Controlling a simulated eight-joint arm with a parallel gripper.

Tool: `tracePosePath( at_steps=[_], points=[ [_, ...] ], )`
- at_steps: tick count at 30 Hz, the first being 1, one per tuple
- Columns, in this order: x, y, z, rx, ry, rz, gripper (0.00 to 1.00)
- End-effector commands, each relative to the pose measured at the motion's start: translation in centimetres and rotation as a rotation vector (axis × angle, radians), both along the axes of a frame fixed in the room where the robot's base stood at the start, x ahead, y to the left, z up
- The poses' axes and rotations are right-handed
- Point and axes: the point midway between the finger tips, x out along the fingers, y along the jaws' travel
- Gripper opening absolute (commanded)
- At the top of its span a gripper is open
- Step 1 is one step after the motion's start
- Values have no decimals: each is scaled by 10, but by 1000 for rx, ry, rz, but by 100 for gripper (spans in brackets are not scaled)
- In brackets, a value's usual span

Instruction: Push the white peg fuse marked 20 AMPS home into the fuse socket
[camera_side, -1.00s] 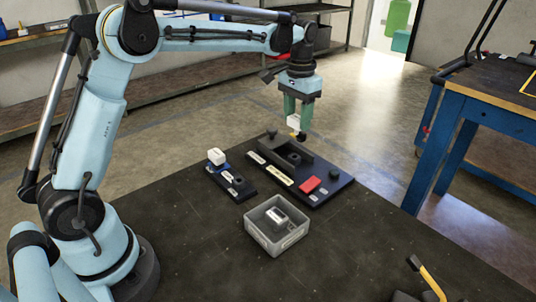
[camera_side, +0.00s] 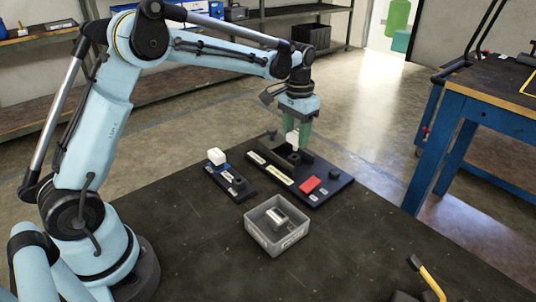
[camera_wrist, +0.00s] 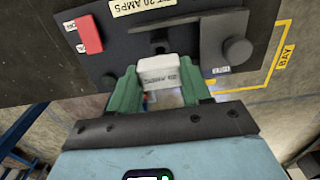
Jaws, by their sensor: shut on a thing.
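The white peg fuse (camera_side: 292,138) is held between the green fingers of my gripper (camera_side: 298,144), upright above the dark panel. It also shows in the wrist view (camera_wrist: 159,71), where small lettering on its face is too blurred to read fully. My gripper (camera_wrist: 158,88) is shut on it. The fuse socket (camera_side: 294,158) is on the black panel (camera_side: 328,188), directly below or very near the fuse. The fuse's lower end is hidden, so I cannot tell whether it is touching the socket. A label ending in 20 AMPS (camera_wrist: 150,6) is on the panel.
The panel carries a red block (camera_side: 310,184) and a dark round knob (camera_side: 334,173). A grey bin (camera_side: 262,240) with a metallic part sits in front.

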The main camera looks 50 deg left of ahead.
Motion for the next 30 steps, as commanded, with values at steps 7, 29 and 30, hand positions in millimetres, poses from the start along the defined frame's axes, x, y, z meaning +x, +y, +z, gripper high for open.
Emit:
tracePosePath(
  at_steps=[7, 29, 30],
  points=[
    [0, 0, -9, 0, 0, 0, 0],
    [0, 0, -9, 0, 0, 0, 0],
    [0, 0, -9, 0, 0, 0, 0]
  ],
)
